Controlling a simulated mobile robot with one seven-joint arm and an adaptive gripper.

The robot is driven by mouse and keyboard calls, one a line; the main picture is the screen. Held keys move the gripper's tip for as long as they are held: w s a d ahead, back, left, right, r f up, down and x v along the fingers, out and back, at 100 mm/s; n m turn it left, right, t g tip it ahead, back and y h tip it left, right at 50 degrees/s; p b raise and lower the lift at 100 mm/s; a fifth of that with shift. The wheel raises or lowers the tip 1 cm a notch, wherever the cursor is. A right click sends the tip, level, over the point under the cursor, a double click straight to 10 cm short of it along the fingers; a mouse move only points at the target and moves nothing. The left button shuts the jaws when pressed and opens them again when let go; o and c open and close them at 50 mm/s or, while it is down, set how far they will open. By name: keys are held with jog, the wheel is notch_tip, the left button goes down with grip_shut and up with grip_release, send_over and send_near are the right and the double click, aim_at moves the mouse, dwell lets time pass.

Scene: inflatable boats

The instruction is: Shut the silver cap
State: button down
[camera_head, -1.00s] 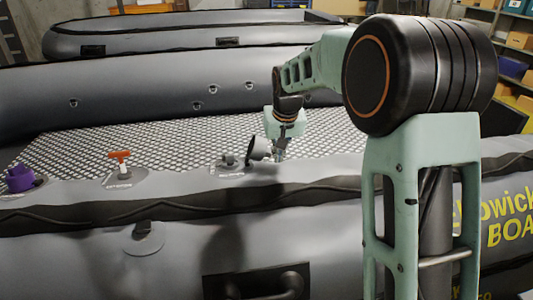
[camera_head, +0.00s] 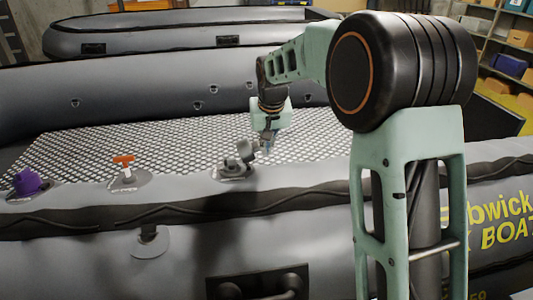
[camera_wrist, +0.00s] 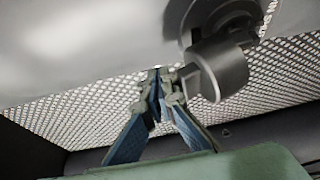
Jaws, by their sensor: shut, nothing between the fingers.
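The silver cap (camera_head: 246,151) stands tilted open on its grey valve (camera_head: 235,171) on top of the near boat tube. In the wrist view the cap (camera_wrist: 219,69) is a grey cylinder hinged to the round valve base (camera_wrist: 225,22). My gripper (camera_head: 268,148) is just right of the cap in the head view, low over the boat. In the wrist view my gripper (camera_wrist: 158,82) has its fingertips together with nothing between them, close beside the cap's rim. I cannot tell whether they touch the cap.
An orange-handled valve (camera_head: 123,165) and a purple cap (camera_head: 28,182) stand farther left on the same tube (camera_head: 320,180). The chequered boat floor (camera_head: 150,145) behind is clear. A second boat (camera_head: 160,38) lies at the back.

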aim_at(242, 141)
jog(key=shift+a+r+p, duration=0.55)
jog(key=shift+a+r, duration=0.15)
jog(key=shift+a, duration=0.15)
jog(key=shift+s+a+r+p, duration=0.1)
jog(key=shift+a+r+p, duration=0.15)
jog(key=shift+a, duration=0.4)
jog(key=shift+s+a+r+p, duration=0.15)
jog(key=shift+a+r, duration=0.1)
jog(key=shift+a, duration=0.4)
jog(key=shift+s+a, duration=0.15)
jog(key=shift+a, duration=1.1)
jog(key=shift+s+a+f, duration=0.1)
jog(key=shift+a+f, duration=0.05)
jog(key=shift+a, duration=0.3)
jog(key=shift+s+a+f, duration=0.1)
jog(key=shift+a+f, duration=0.05)
jog(key=shift+a, duration=0.3)
jog(key=shift+s+a+f+b, duration=0.35)
jog(key=shift+s+a+f, duration=0.15)
jog(key=shift+a, duration=0.25)
jog(key=shift+r, duration=0.15)
notch_tip(242, 141, up, 7)
jog(key=p, duration=0.5)
jog(key=shift+w, duration=0.2)
